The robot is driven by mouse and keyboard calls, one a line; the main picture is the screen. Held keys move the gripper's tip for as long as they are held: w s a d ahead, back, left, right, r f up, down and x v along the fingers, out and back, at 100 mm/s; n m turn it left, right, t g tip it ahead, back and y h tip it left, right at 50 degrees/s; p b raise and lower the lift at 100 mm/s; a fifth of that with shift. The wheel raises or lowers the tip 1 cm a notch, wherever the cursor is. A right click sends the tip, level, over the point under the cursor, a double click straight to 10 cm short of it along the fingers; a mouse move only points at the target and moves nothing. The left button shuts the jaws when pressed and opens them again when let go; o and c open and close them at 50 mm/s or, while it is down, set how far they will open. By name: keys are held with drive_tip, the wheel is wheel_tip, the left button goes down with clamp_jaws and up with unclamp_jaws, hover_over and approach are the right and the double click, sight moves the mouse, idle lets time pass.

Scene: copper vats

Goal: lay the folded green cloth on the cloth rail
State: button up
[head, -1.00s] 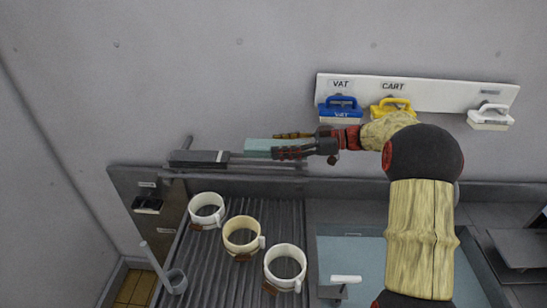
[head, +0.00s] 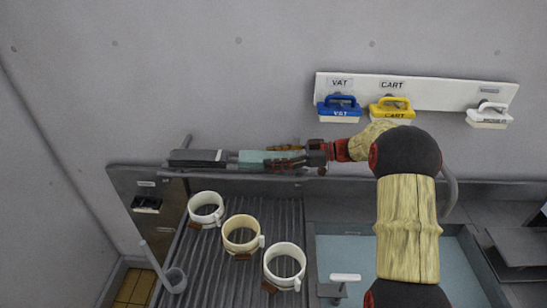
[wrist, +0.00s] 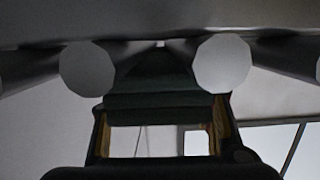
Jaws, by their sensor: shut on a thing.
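The folded green cloth (head: 258,160) is a pale teal strip in the head view, at the right end of the cloth rail (head: 178,173). My gripper (head: 284,160) is shut on its right part, coming from the right. In the wrist view the cloth (wrist: 150,88) is dark and sits between my two fingers (wrist: 160,130). Two pale round bar ends (wrist: 87,69) flank it there, seemingly the rail's. I cannot tell whether the cloth touches the bars.
A dark folded piece with a pale band (head: 200,158) lies on the rail's left part. Three mugs (head: 241,234) stand on the ribbed drainer below, beside a sink (head: 350,243). Blue, yellow and white brushes (head: 339,109) hang on a wall board.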

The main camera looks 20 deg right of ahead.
drive_tip(key=o, duration=1.5)
drive_tip(key=shift+r+p, duration=0.15)
drive_tip(key=shift+p, duration=0.15)
drive_tip(key=v, duration=1.2)
drive_tip(key=s+a+r+m+g+h, duration=0.2)
drive_tip(key=s+a+m+h, duration=0.15)
drive_tip(key=s+a, duration=0.4)
drive_tip(key=s+a+r+m+g+h, duration=0.2)
drive_tip(key=s+a+m+h, duration=0.15)
drive_tip(key=s+a, duration=0.45)
drive_tip(key=s+d+m+t+h, duration=0.1)
drive_tip(key=s+m+t+h, duration=0.1)
drive_tip(key=s, duration=0.8)
drive_tip(key=s+d+f+m+t+h, duration=0.1)
drive_tip(key=s+m+h, duration=0.4)
drive_tip(key=s, duration=0.6)
drive_tip(key=shift+s+d+f+t+h+b, duration=0.25)
drive_tip(key=shift+d+t+h+b, duration=0.1)
drive_tip(key=shift+d+t+h, duration=0.4)
